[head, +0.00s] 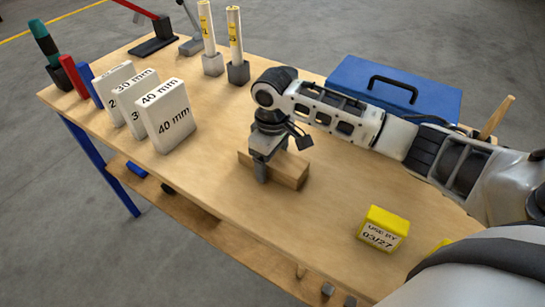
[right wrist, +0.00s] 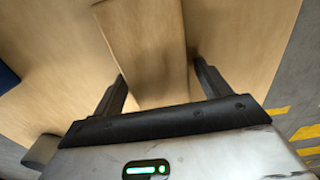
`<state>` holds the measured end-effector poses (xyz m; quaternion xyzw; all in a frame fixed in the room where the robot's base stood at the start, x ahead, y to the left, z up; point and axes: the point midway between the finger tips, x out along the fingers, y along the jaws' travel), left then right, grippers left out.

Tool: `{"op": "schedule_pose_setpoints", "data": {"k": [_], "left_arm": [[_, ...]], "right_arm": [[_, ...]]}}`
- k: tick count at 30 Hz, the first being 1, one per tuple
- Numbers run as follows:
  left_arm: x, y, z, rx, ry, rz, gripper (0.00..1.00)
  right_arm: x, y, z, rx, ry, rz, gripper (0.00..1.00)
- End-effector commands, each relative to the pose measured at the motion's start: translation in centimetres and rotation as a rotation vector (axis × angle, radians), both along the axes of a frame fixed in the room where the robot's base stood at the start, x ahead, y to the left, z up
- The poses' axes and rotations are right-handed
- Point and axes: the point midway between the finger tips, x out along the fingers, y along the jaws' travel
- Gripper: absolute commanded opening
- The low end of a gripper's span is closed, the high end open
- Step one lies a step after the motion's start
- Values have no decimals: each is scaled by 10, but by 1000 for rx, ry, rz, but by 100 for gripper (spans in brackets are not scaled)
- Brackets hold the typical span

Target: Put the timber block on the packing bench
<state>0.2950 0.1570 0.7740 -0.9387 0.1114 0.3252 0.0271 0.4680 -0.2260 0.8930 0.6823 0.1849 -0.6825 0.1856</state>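The timber block (head: 290,172) is a plain light-brown wooden bar lying flat on a wood-topped bench (head: 225,207) with blue legs. I cannot tell whether this is the packing bench. My right gripper (head: 262,172) points down over the block's left part and hides some of it. In the right wrist view the block (right wrist: 150,45) lies between the two dark fingers (right wrist: 160,72). The left finger is close to its edge, and a narrow gap seems to show at the right finger. My left gripper is not in view.
White blocks marked 40 mm (head: 168,118) and 30 mm stand to the left. Two labelled white tubes (head: 235,38) stand behind. A blue case (head: 395,88) lies at the back right. A yellow "use by" block (head: 382,230) sits front right. Bare benchtop surrounds the timber.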

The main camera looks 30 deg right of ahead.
Motion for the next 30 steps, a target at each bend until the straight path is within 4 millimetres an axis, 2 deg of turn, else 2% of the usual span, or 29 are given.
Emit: {"op": "schedule_pose_setpoints", "data": {"k": [6,10,21,25,30], "left_arm": [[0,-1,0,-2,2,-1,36],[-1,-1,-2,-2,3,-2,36],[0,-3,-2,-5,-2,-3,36],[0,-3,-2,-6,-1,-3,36],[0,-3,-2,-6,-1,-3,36]], "right_arm": [[0,0,2,1,-1,0,76],[1,0,13,2,-3,1,76],[1,0,90,1,-5,0,76],[1,0,110,1,-4,1,76],[0,0,122,1,-1,1,76]]}}
